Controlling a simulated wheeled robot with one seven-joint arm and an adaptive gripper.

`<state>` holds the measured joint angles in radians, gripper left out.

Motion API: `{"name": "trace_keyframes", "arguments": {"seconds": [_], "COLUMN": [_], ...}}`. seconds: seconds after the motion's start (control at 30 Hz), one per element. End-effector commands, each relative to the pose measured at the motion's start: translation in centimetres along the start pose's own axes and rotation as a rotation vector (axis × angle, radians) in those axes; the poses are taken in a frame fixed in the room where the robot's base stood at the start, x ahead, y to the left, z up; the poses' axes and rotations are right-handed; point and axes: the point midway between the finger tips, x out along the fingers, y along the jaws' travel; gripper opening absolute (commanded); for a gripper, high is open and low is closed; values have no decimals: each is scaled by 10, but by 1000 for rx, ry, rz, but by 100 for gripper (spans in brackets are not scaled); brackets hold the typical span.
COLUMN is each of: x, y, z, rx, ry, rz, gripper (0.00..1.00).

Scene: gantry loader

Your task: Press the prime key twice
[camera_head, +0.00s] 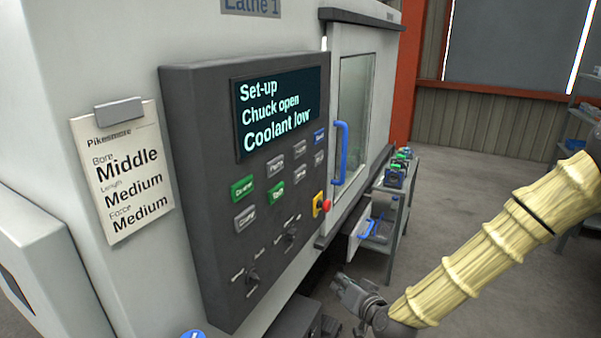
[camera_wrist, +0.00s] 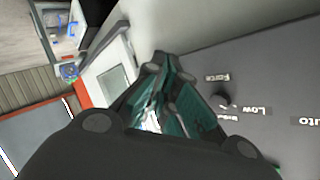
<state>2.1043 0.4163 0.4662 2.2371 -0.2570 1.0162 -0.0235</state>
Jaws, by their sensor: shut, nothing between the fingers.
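The dark control panel (camera_head: 195,180) on the lathe carries several keys in rows below its screen. Grey keys show at upper middle (camera_head: 275,163), at upper right (camera_head: 299,148) and at lower left (camera_head: 244,217). Their labels are too small to read surely, so I cannot tell which is the prime key. My gripper (camera_head: 343,285) is shut and empty, low and to the right of the panel, apart from the keys. In the wrist view my gripper's fingers (camera_wrist: 162,65) are together, with the panel (camera_wrist: 265,75) on the right; no grey key is clear there.
The screen (camera_head: 280,110) reads "Set-up, Chuck open, Coolant low". A red stop button (camera_head: 326,205) and selector knobs (camera_head: 253,276) sit on the panel. A blue door handle (camera_head: 340,152) sticks out. A card (camera_head: 122,172) hangs at left. Open floor lies right.

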Motion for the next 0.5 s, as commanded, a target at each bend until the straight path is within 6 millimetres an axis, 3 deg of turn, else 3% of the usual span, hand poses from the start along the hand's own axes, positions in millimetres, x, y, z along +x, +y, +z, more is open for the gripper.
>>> {"name": "trace_keyframes", "arguments": {"seconds": [0.03, 0.27, 0.5], "x": [2, 2, -9], "y": [-10, -53, -94], "z": [-21, -106, -190], "rx": [3, 13, 21], "ry": [37, 195, 350], "rz": [-18, -99, -177], "gripper": [0, 0, 0]}}
